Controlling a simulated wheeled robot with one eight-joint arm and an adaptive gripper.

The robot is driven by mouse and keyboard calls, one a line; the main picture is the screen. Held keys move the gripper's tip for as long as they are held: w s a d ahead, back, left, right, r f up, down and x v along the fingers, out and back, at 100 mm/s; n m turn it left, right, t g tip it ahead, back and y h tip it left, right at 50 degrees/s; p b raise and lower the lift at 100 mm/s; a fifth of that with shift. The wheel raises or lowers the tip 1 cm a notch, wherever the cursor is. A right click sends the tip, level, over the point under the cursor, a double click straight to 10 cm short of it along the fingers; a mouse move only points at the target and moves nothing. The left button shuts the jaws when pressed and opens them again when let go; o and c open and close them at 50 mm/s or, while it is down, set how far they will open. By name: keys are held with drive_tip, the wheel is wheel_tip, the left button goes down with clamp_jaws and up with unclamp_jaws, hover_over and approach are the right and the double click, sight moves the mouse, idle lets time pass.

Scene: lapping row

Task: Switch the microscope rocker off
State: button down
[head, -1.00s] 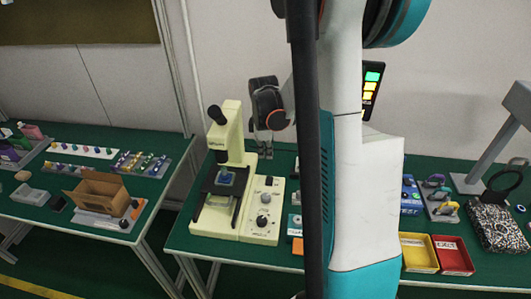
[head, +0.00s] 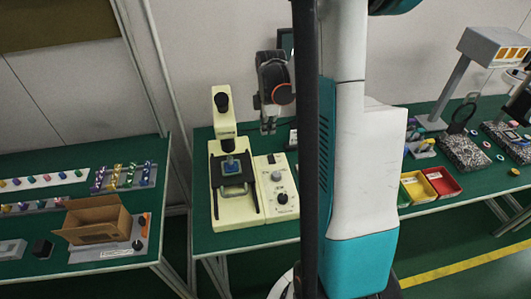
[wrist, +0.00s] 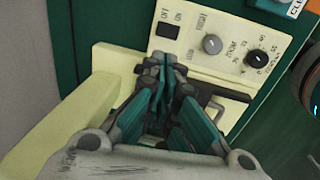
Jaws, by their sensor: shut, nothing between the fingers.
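The cream microscope (head: 222,110) stands on the green table, left of centre in the head view. Its control panel (wrist: 190,60) fills the upper middle of the wrist view. The black rocker (wrist: 167,31) is near the panel's left end, with OFF and ON lettering beside it; which side is pressed I cannot tell. In the wrist view my gripper (wrist: 163,62) is shut and empty, with its tips just below the rocker in the picture. In the head view my gripper (head: 268,130) hangs above the back end of the panel. I see no clear contact.
A grey knob (wrist: 212,44) and a black knob (wrist: 258,60) sit on the panel right of the rocker. A blue piece (head: 231,167) lies on the microscope stage. Yellow and red trays (head: 442,181) stand farther right. A cardboard box (head: 96,220) is on the left table.

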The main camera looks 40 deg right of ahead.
sight(267, 159)
idle(0.3)
drive_tip(key=f+b, duration=0.1)
drive_tip(key=f, duration=0.3)
drive_tip(key=w+f+b, duration=0.1)
drive_tip(key=f+b, duration=0.1)
drive_tip(key=f, duration=0.3)
drive_tip(key=d+f+b, duration=0.1)
drive_tip(key=f+b, duration=0.1)
drive_tip(key=f, duration=0.3)
drive_tip(key=shift+w, duration=0.2)
drive_tip(key=shift+w+f+b, duration=0.15)
drive_tip(key=shift+f+b, duration=0.3)
drive_tip(key=shift+b, duration=0.1)
drive_tip(key=shift+r, duration=0.15)
drive_tip(key=shift+s+a, duration=0.1)
drive_tip(key=shift+s, duration=0.1)
